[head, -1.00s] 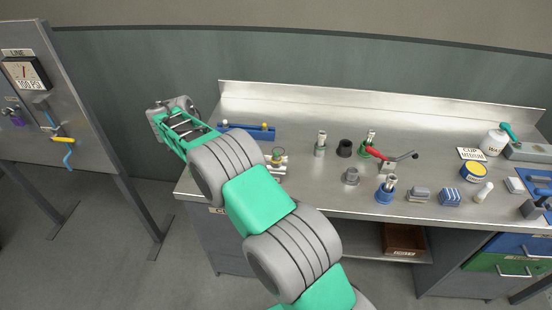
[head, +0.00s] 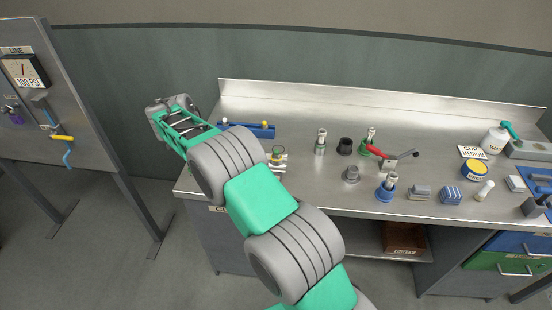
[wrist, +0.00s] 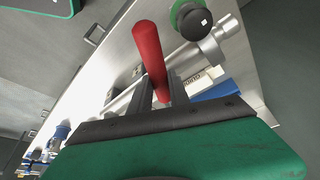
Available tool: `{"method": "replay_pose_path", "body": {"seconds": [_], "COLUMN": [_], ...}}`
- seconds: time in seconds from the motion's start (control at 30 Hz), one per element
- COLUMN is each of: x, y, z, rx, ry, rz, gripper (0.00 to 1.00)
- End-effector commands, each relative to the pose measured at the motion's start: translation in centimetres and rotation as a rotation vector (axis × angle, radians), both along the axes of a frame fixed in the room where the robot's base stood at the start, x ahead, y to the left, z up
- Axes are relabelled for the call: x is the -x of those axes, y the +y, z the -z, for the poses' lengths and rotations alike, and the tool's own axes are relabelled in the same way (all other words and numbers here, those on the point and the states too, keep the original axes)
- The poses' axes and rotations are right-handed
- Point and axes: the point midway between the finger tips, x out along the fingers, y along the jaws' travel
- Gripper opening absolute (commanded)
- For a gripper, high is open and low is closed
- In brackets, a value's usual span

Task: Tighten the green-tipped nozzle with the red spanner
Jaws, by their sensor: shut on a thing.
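My gripper (wrist: 162,92) is shut on the red handle of the spanner (wrist: 148,52) in the wrist view. The handle sticks up between the two fingers; the spanner's head cannot be made out. A silver fitting with a green ring (wrist: 178,12) and a dark round knob is just beyond the handle. In the head view a green-topped fitting (head: 277,153) stands at the bench's left end, partly behind my arm. A nozzle with a green base (head: 366,142) stands farther right. Which is the green-tipped nozzle is unclear. My arm hides the gripper fingers in the head view.
A blue rack (head: 258,131) lies at the back left of the steel bench (head: 300,108). Other nozzles (head: 321,142) (head: 387,188), a dark cap (head: 345,146) and a red-handled lever (head: 397,158) stand mid-bench. A panel with a gauge (head: 22,70) is at the far left.

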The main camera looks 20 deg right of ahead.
Motion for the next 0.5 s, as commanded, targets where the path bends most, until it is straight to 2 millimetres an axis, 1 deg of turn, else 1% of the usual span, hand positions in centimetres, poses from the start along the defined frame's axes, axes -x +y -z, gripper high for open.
{"method": "replay_pose_path", "body": {"seconds": [0.5], "x": [0.45], "y": [0.17], "z": [0.03], "rx": [-0.001], "ry": [-0.001], "rz": [-0.025], "gripper": [0.00]}}
